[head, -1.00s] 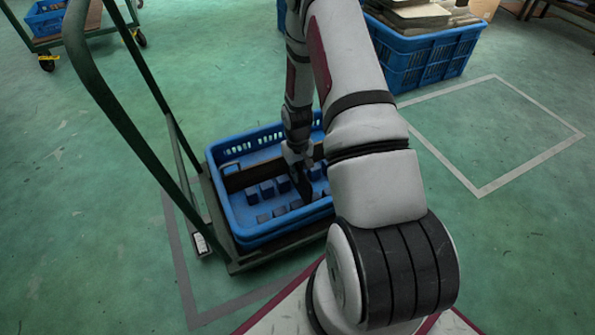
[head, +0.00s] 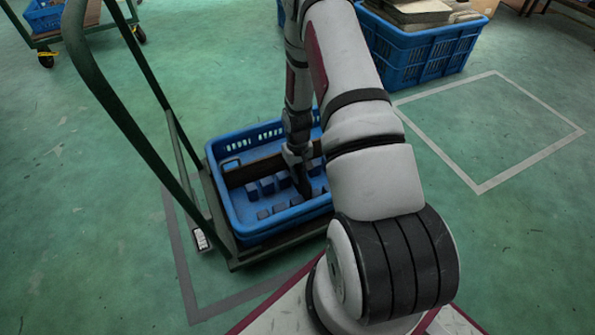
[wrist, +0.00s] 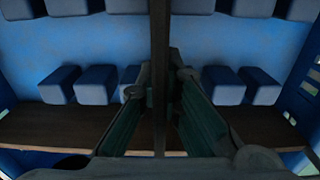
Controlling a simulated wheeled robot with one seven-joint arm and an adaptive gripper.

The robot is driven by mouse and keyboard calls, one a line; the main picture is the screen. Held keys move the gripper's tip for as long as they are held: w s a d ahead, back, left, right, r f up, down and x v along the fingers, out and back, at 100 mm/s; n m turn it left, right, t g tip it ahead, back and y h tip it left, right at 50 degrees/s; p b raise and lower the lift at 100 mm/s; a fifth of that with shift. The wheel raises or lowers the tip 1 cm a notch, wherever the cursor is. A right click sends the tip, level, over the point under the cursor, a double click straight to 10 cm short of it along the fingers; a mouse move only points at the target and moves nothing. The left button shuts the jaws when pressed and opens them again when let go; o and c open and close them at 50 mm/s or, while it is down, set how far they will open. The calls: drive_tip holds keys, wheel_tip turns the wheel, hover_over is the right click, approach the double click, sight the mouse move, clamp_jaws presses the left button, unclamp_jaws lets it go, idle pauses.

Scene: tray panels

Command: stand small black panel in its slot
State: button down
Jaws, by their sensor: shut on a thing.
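The small black panel (wrist: 159,60) shows edge-on in the wrist view, as a thin dark strip running up the middle. My gripper (wrist: 162,92) is shut on it, with one finger on each side. In the head view the panel (head: 304,184) hangs upright below my gripper (head: 298,160), inside the blue tray (head: 222,205) among the blue slot blocks. Rows of blue blocks (wrist: 94,85) stand on both sides of it in the wrist view. The panel's lower edge is hidden, so I cannot tell whether it sits in a slot.
A brown panel (wrist: 45,128) spans the tray beside the block row. The tray rests on a cart with a tall dark green handle (head: 118,110) at the left. A blue crate (head: 420,55) stands at the back right.

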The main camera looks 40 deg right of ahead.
drive_tip(key=shift+f, duration=0.9)
drive_tip(key=c, duration=1.7)
unclamp_jaws()
wheel_tip(320, 180, up, 12)
